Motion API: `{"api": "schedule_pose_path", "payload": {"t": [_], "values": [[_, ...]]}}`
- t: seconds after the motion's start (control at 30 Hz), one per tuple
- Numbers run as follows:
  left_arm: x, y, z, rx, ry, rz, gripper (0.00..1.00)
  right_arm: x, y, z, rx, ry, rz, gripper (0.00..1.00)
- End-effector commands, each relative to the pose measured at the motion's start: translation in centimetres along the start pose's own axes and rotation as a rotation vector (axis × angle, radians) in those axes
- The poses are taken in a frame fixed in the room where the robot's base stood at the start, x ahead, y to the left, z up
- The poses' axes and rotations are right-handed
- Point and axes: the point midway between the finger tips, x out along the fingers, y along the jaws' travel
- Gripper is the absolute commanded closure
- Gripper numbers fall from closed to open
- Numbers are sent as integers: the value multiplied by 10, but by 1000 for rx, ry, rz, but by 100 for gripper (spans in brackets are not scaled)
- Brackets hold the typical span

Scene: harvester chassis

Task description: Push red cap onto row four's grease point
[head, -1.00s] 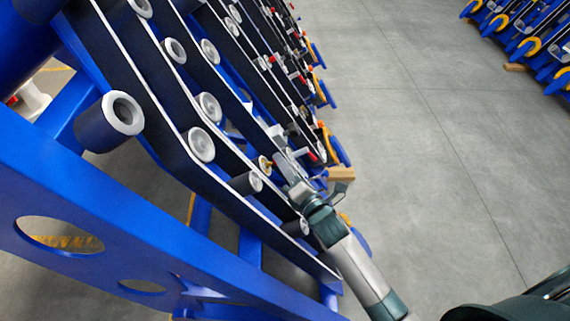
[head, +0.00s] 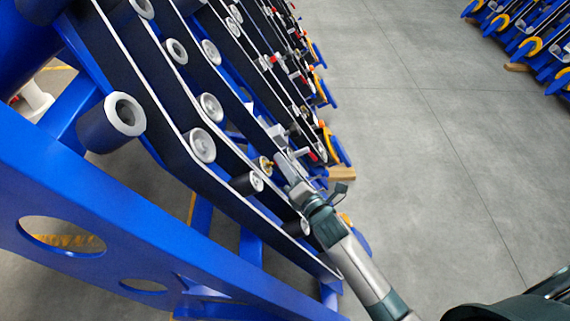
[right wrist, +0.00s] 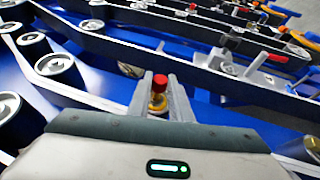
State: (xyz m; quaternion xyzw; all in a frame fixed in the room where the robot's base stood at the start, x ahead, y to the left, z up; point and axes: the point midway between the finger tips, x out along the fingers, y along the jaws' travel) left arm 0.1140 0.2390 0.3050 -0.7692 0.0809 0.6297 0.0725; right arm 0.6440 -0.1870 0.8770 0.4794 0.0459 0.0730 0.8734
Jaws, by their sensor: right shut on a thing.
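The red cap (right wrist: 159,85) stands between the two grey fingers of my right gripper (right wrist: 161,92) in the right wrist view. The fingers are shut on it. A brass-coloured piece (right wrist: 157,104) shows just below the red; I cannot tell whether the cap is seated on it. In the head view my right gripper (head: 286,168) reaches in from the lower right to the near rows of the chassis. A brass-coloured fitting (head: 265,164) shows there beside the fingertips. The red cap cannot be made out in the head view. My left gripper is not in view.
The blue chassis frame (head: 110,225) and its dark, white-edged row plates (head: 168,140) fill the left. Grey rollers (head: 203,146) stick out between the plates. A red-tipped lever (right wrist: 277,59) stands on the neighbouring row. The grey floor (head: 430,180) at right is open.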

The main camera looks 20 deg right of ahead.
Motion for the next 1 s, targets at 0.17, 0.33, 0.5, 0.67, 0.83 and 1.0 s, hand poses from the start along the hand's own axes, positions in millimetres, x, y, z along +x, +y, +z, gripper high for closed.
{"api": "schedule_pose_path", "payload": {"t": [0.17, 0.33, 0.5, 0.67, 0.83, 1.0], "values": [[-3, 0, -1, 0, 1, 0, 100, 0, 0, 0, -1, 0, 0, 100], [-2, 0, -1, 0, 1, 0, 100, 0, 0, 0, -1, 0, 0, 100], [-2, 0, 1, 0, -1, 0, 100, 0, 0, -1, 0, 0, 0, 100], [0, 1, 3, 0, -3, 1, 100, 2, 0, -5, 0, 0, 1, 100], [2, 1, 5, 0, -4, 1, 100, 4, 0, -11, 1, 0, 1, 100], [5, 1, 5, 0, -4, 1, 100, 7, 0, -17, 0, 0, 1, 100]]}}
